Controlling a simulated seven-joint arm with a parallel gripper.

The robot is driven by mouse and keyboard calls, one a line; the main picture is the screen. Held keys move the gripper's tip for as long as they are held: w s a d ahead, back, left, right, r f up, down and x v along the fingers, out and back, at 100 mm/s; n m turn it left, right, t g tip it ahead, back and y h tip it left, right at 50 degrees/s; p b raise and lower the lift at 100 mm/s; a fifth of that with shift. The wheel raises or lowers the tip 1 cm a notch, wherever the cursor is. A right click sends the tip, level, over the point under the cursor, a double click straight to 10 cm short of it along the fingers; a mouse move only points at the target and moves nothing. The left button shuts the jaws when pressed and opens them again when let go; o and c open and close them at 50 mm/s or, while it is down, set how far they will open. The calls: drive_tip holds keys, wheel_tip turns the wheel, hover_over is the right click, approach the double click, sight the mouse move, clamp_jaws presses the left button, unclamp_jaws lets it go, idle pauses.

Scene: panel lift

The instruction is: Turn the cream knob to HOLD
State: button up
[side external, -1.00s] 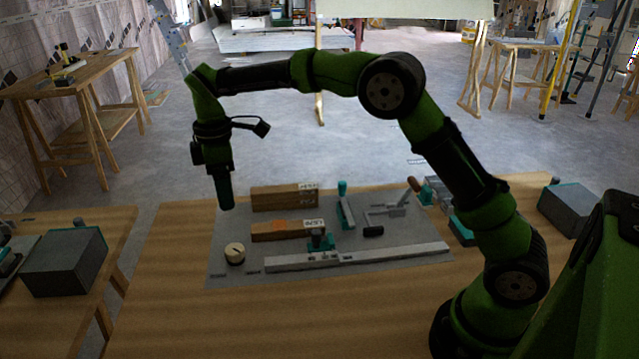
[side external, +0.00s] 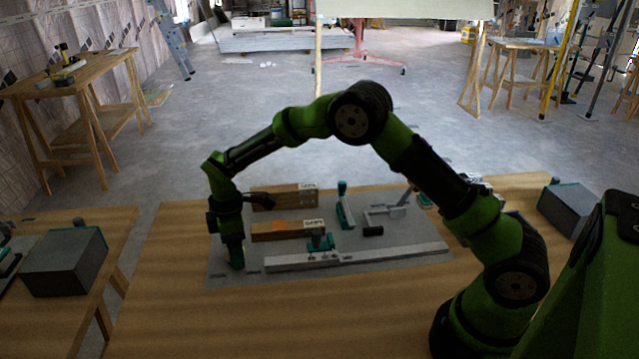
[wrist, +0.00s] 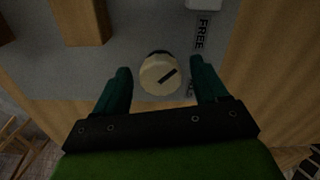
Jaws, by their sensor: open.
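My gripper (wrist: 160,78) is open, with one teal finger on each side of the knob. I cannot tell whether either finger touches it. A label reading FREE (wrist: 201,33) stands above and right of the knob; another label beside the right finger is mostly hidden. In the side view my gripper (side external: 234,264) is low over the panel's front left corner and hides the knob.
Two wooden blocks (side external: 285,196) lie on the panel behind my gripper. A long pale bar (side external: 390,257) with a teal clamp (side external: 320,243) runs along the front. A teal-handled lever (side external: 345,207) stands near the middle. The wooden tabletop (side external: 170,300) is clear in front.

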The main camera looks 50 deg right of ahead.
drive_tip(key=c, duration=1.1)
drive_tip(key=shift+o, duration=0.2)
drive_tip(key=m, duration=0.4)
drive_tip(key=shift+a+m, duration=0.1)
drive_tip(key=shift+m, duration=0.2)
drive_tip(key=m, duration=0.4)
drive_tip(key=shift+m, duration=0.3)
drive_tip(key=m, duration=0.4)
drive_tip(key=shift+a, duration=0.1)
drive_tip(key=shift+m, duration=2.4)
